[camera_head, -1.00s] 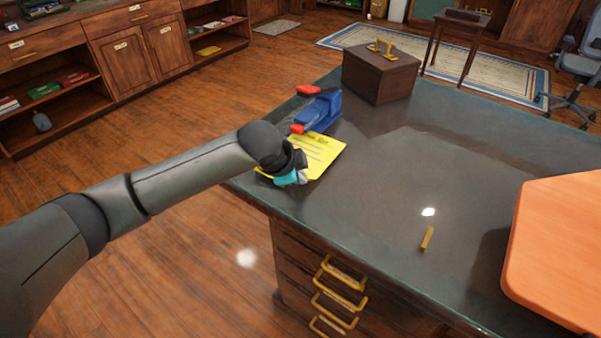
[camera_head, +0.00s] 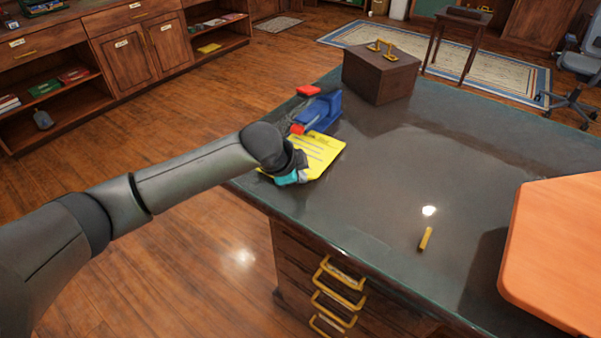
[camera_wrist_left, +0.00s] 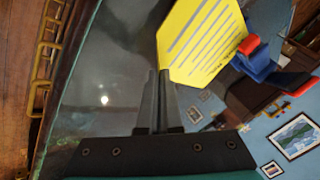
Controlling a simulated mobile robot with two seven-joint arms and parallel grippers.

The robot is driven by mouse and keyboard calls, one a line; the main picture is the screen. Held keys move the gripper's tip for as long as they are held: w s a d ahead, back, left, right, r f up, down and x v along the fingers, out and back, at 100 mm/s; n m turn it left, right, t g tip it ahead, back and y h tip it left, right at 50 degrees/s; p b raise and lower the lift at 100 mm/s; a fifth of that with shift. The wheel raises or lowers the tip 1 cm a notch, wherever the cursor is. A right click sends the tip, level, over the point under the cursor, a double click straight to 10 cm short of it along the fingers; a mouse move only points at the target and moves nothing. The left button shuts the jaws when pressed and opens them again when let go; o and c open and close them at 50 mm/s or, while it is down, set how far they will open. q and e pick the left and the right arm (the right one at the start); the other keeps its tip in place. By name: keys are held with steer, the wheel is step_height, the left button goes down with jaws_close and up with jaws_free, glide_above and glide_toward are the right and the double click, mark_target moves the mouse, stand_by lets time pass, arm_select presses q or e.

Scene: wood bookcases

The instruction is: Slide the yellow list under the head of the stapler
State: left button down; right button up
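The yellow list (camera_head: 318,153) is a sheet with printed lines at the desk's left edge, between my left gripper and the stapler. The stapler (camera_head: 318,112) is blue with red ends and stands just beyond the list. Its near red end (camera_head: 297,129) overlaps the list's far edge in the head view; I cannot tell whether the sheet is under it. My left gripper (camera_wrist_left: 158,72) has its fingers close together at the list's near edge and appears shut on it. The list (camera_wrist_left: 203,42) and stapler (camera_wrist_left: 258,60) also show in the left wrist view. My right gripper is out of view.
A brown wooden box (camera_head: 380,75) with a brass handle stands behind the stapler on the dark desk (camera_head: 400,170). A small brass-coloured bar (camera_head: 425,239) lies at the front. An orange panel (camera_head: 555,250) covers the right side. The desk's middle is clear.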

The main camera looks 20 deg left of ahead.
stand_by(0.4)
arm_select(q)
steer(key=c, duration=1)
jaws_free()
